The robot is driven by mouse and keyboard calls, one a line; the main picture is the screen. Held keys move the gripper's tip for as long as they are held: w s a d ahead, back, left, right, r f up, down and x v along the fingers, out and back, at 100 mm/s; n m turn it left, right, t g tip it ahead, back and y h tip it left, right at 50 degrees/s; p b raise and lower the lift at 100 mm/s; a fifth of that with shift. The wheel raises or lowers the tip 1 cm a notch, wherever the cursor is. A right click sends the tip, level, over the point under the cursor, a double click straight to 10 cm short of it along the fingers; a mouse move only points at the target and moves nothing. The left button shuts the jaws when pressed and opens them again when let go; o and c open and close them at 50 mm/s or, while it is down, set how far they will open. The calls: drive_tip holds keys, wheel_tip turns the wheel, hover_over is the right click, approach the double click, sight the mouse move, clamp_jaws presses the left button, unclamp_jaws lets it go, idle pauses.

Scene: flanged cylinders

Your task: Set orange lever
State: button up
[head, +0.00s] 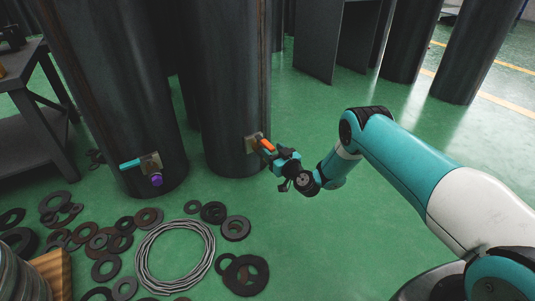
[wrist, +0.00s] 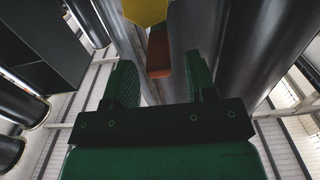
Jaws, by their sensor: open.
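The orange lever (head: 266,146) sticks out from a brass-coloured mount (head: 253,142) low on the right-hand of two near dark cylinders. My gripper (head: 276,156) is right at the lever's free end in the head view. In the wrist view the orange lever (wrist: 158,58) hangs below a yellow part (wrist: 146,11), and its end lies between the two green fingers of my gripper (wrist: 160,75). The fingers are open, with a gap on each side of the lever. I cannot tell how deep the lever sits between them.
The left cylinder (head: 115,70) bears a teal lever (head: 130,164) and a purple knob (head: 157,180). Dark rings (head: 236,228) and a wire coil (head: 175,254) lie on the green floor in front. A dark bench (head: 38,130) stands at left.

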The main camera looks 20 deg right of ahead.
sight(263, 140)
drive_tip(key=b+x, duration=0.1)
drive_tip(key=x, duration=0.2)
drive_tip(key=shift+w+a+f+b, duration=0.1)
drive_tip(key=shift+w+b, duration=0.05)
drive_tip(key=shift+b, duration=0.15)
drive_tip(key=shift+w, duration=0.4)
clamp_jaws()
